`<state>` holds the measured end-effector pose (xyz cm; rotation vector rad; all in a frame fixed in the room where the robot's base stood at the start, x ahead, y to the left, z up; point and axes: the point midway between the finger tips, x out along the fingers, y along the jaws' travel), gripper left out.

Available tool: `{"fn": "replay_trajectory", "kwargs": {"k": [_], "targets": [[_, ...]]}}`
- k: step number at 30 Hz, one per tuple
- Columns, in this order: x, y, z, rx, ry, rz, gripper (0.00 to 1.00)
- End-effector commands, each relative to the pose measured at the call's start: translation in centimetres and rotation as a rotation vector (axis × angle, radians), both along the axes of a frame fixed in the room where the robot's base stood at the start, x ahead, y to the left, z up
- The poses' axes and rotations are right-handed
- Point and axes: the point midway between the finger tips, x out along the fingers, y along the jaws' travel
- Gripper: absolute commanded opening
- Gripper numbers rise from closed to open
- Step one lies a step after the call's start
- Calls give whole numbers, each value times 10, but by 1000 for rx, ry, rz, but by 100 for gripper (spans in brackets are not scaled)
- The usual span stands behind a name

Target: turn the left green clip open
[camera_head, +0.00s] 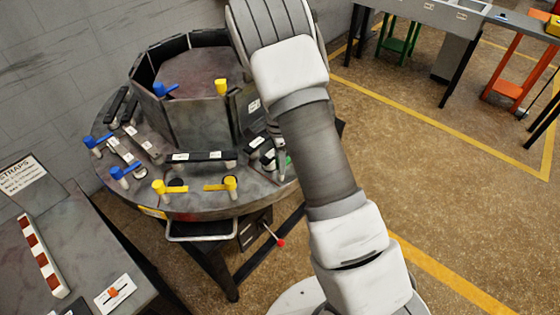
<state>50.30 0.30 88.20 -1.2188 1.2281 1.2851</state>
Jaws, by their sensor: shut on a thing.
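A small part of a green clip (287,161) shows at the right side of the round grey furnace table (200,203), beside my arm. My arm covers most of this area, so I cannot see how far the clip is turned or whether another green clip is next to it. My gripper (280,155) points down at the clip and is mostly hidden behind my arm. It is shut on the green clip.
Blue clips (120,172) stand at the table's left, and yellow clips (222,185) at its front. A dark walled chamber (205,115) rises in the middle. A red-tipped lever (281,242) sticks out below. A grey bench (85,250) stands at the lower left.

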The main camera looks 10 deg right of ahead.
Motion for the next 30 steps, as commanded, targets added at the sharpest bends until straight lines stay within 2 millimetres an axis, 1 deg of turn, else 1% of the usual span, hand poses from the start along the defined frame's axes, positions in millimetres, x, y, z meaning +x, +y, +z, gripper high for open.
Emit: {"fn": "replay_trajectory", "kwargs": {"k": [1,16,17,18,21,30], "targets": [[4,0,3,0,-11,-12,0],[3,-1,3,0,-10,-28,0],[3,-1,3,0,-10,-28,44],[3,-1,3,0,-9,-27,52],[2,-1,2,0,-7,-26,68],[1,-1,2,0,-2,-25,68]]}}
